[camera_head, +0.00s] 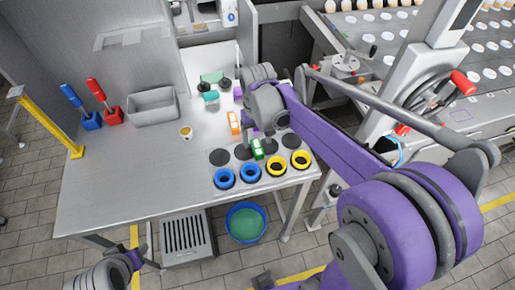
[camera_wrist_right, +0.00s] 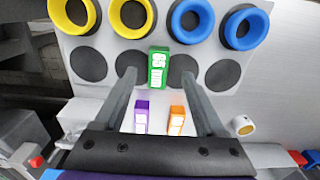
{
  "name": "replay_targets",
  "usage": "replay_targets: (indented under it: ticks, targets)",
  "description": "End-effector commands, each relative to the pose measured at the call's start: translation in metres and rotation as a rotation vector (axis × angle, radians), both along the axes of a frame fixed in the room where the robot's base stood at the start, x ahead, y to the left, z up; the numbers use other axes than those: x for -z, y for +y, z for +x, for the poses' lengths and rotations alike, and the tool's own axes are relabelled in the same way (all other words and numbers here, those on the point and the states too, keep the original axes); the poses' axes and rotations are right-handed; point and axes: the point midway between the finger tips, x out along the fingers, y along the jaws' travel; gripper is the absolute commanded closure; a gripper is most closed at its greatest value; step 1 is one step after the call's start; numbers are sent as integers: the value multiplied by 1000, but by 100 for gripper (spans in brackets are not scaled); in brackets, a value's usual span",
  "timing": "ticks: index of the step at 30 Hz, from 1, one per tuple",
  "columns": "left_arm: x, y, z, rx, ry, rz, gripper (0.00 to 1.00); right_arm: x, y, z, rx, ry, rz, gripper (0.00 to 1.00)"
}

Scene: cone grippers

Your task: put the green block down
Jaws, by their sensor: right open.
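The green block (camera_head: 257,149) stands on the metal table among the dark round discs. In the right wrist view the green block (camera_wrist_right: 158,68) shows between the two fingertips, with a dark disc on either side of it. My right gripper (camera_wrist_right: 157,76) is open, its fingers apart on both sides of the block with visible gaps. In the head view my right gripper (camera_head: 261,134) is just above and behind the block, partly hidden by its own arm. My left gripper (camera_head: 140,258) is low at the left, off the table, too small to read.
An orange block (camera_head: 234,122) and a purple block (camera_head: 238,93) stand farther back. Blue rings (camera_head: 224,178) and yellow rings (camera_head: 276,165) line the front edge. The table's left front is clear.

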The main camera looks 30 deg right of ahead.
Motion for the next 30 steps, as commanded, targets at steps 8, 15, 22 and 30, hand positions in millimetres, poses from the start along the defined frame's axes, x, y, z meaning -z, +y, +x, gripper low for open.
replay_targets:
  ticks: [8,15,22,30]
  targets:
    - [-2,0,1,0,-2,0,50,33,-6,9,1,-1,0,28]
    - [0,0,0,0,0,0,50,53,-5,8,0,-1,0,28]
    - [0,0,0,0,0,0,50,53,-5,8,0,-1,0,36]
    - [0,0,0,0,0,0,50,53,-5,8,0,-1,0,85]
